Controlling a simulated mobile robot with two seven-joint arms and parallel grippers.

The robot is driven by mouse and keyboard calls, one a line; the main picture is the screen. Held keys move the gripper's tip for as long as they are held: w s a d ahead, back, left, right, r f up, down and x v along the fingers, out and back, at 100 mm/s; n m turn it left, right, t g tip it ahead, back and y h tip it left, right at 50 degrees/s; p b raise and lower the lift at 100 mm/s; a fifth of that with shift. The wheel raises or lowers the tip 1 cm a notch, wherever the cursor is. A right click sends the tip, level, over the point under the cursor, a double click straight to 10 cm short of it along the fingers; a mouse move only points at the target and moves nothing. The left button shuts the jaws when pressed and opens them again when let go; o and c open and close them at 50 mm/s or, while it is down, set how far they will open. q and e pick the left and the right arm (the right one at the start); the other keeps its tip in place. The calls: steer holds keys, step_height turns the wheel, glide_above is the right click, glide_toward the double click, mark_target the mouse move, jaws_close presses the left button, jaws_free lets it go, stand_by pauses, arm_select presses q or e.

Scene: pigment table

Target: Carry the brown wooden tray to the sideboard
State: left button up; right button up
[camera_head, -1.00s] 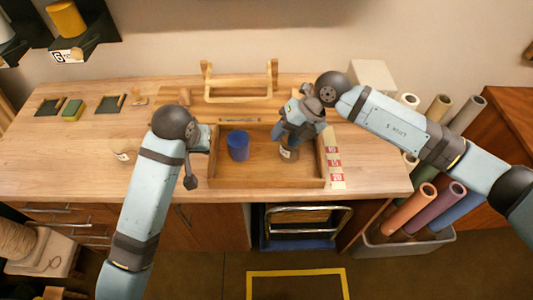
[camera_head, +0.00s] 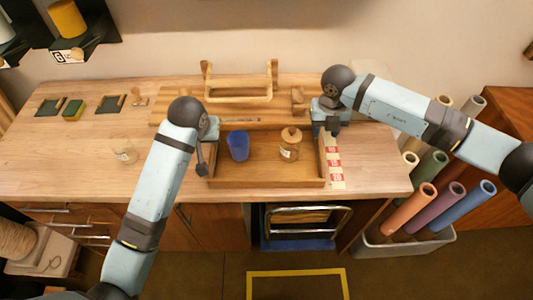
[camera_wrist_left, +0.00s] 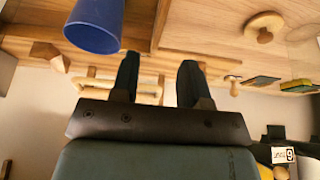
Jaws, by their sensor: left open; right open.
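The brown wooden tray (camera_head: 265,183) lies on the worktable. In the left wrist view the fingers of my left gripper (camera_wrist_left: 158,78) are apart, with the blue cup (camera_wrist_left: 95,25) and a tray wall (camera_wrist_left: 160,22) close by. My right gripper (camera_head: 331,128) is open at the back of the tray's right wall; I cannot tell whether it touches.
A wooden rack (camera_head: 238,90) stands behind the tray. A strip of red labels (camera_head: 335,165) lies right of it. A bin of rolls (camera_head: 410,240) stands at the table's right end, before a reddish-brown wooden cabinet (camera_head: 505,120).

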mark_target(212, 146)
arm_select(q)
steer(key=x, duration=0.9)
steer(key=shift+w+f, duration=0.15)
steer(key=shift+f, duration=0.2)
arm_select(e)
step_height(212, 146, down, 10)
steer(key=shift+r, duration=0.15)
arm_select(q)
jaws_close()
arm_select(e)
jaws_close()
arm_select(q)
steer(key=shift+r, duration=0.1)
arm_select(e)
steer(key=shift+r, duration=0.1)
